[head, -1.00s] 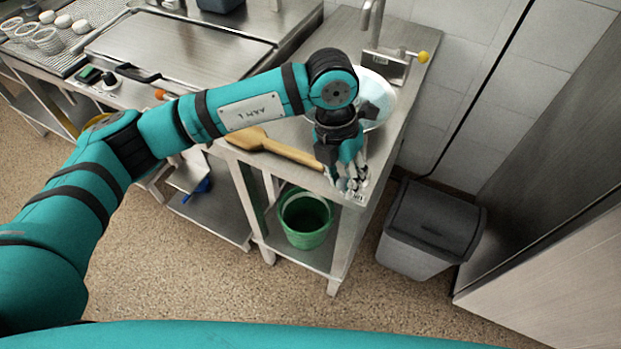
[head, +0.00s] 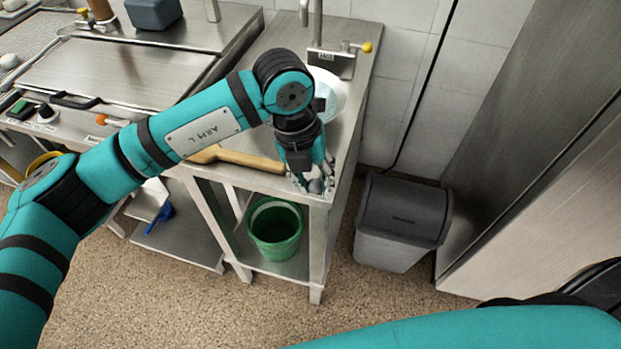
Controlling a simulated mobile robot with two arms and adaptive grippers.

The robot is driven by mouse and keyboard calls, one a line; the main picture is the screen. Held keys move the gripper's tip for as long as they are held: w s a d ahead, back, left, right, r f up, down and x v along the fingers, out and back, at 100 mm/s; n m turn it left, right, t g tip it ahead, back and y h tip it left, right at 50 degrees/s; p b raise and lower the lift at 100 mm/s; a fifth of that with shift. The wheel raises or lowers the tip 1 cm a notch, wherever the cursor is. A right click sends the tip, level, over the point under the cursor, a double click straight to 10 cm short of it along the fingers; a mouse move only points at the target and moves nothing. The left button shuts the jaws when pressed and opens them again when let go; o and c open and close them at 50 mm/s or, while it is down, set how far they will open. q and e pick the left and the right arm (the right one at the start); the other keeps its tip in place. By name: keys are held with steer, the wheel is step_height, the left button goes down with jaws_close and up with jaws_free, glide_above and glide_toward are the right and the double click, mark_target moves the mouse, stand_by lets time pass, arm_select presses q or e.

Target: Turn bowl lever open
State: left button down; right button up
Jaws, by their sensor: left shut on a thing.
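My left gripper (head: 314,182) is at the front edge of the steel stand, near its right corner, pointing down. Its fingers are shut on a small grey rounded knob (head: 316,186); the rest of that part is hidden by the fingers. A white round bowl (head: 338,92) sits on the stand behind my left wrist, partly hidden by it. A lever with a yellow knob (head: 367,47) sticks out from the metal box behind the bowl. My right gripper is not in view.
A wooden paddle (head: 240,158) lies on the stand left of my gripper. A green bucket (head: 275,228) is on the shelf below. A grey bin (head: 402,222) stands to the right. A lever with an orange knob (head: 101,119) is on the left counter's front.

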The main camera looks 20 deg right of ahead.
arm_select(q)
steer(key=shift+r, duration=0.1)
steer(key=c, duration=1)
jaws_free()
steer(key=shift+d, duration=0.1)
steer(key=r, duration=0.4)
steer(key=a+r, duration=0.1)
steer(key=r, duration=0.2)
steer(key=a+r, duration=0.1)
steer(key=r, duration=0.3)
steer(key=shift+w+a+r, duration=0.15)
steer(key=shift+w+r, duration=0.2)
steer(key=shift+w, duration=0.05)
